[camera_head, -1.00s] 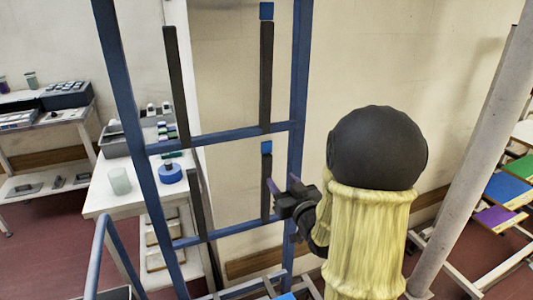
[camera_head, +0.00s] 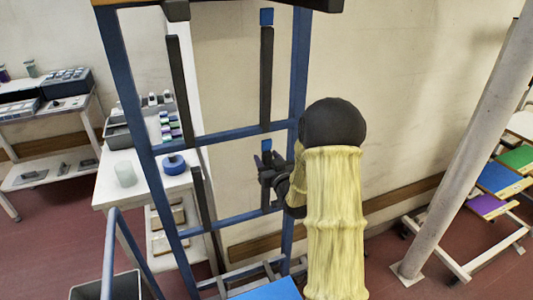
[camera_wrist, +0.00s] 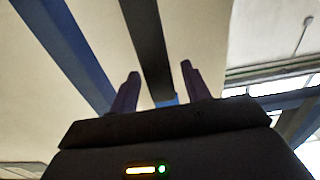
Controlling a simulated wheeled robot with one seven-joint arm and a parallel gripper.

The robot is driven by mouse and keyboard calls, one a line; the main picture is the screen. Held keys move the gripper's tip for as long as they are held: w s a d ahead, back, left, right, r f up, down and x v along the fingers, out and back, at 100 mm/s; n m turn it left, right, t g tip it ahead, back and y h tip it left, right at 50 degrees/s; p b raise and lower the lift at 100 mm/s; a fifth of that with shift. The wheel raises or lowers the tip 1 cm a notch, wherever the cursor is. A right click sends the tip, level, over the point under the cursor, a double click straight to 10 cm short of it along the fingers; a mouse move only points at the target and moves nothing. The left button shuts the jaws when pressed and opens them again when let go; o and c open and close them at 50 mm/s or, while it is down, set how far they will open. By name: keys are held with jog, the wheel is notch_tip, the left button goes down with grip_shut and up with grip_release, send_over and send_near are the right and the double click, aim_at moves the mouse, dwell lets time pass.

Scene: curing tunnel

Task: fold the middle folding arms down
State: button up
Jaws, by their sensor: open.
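A blue rack frame (camera_head: 131,95) stands in front of me. Two dark folding arms stand upright at its upper visible level, one on the left (camera_head: 182,90) and one on the right (camera_head: 266,80). A lower pair also stands upright, with a left arm (camera_head: 203,205) and a right arm mostly covered by my gripper, its blue tip (camera_head: 266,145) showing. My gripper (camera_head: 266,163) is open close to the upper part of that lower right arm. In the wrist view the fingers (camera_wrist: 160,82) are apart, with a dark bar (camera_wrist: 146,40) showing between them; contact cannot be told.
A white table (camera_head: 106,193) with a blue roll (camera_head: 174,165) and a clear cup (camera_head: 125,174) stands behind the rack on the left. A grey post (camera_head: 462,150) and a cart with coloured panels (camera_head: 497,178) are on the right. A grey bin (camera_head: 107,287) stands at lower left.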

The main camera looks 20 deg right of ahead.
jog(key=shift+w, duration=0.6)
grip_shut()
jog(key=shift+d, duration=0.1)
